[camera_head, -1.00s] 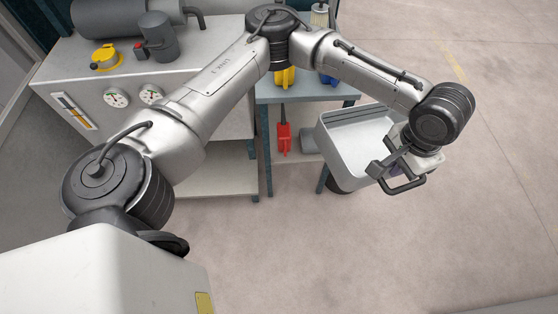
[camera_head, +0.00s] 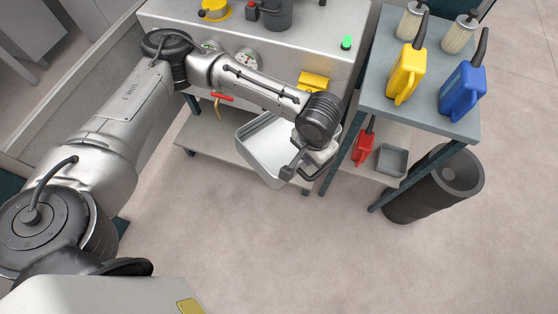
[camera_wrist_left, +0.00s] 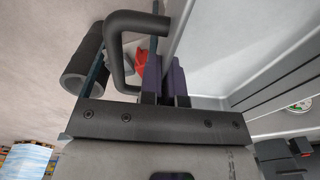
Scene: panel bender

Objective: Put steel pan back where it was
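The steel pan (camera_head: 258,148), a shallow grey-white tray with raised walls, hangs open side up in the head view. It is in the air in front of the large grey machine (camera_head: 310,40) and overlaps its lower shelf (camera_head: 205,138) in the picture. My left gripper (camera_head: 291,165) is at the pan's right side and appears shut on its wall. In the left wrist view the dark fingers (camera_wrist_left: 165,82) press against the pale pan wall (camera_wrist_left: 215,45); the exact contact is partly hidden. My right gripper is in neither view.
A blue-grey cart (camera_head: 425,110) stands right of the machine, holding a yellow can (camera_head: 407,75) and a blue can (camera_head: 462,90). Its lower shelf holds a red can (camera_head: 363,145) and a grey bin (camera_head: 391,160). A dark barrel (camera_head: 430,190) stands beside it. The foreground floor is clear.

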